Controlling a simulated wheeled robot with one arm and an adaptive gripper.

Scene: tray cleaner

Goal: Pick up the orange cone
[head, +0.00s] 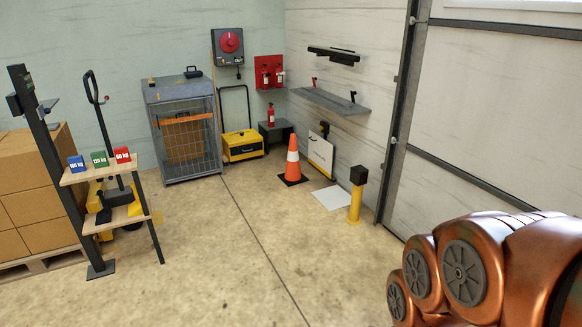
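The orange cone (292,166) stands upright on the floor near the far corner. It has a white band and a dark square base. It is right of the yellow wheeled cart and left of a short yellow post. My copper-coloured arm fills the lower right of the head view, far in front of the cone. My gripper is not in view.
A grey mesh cage (187,140) and a yellow cart (242,146) stand along the back wall. A yellow post (355,203) and a white floor sheet (332,198) are right of the cone. A small shelf stand (103,172) is at left. The middle floor is clear.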

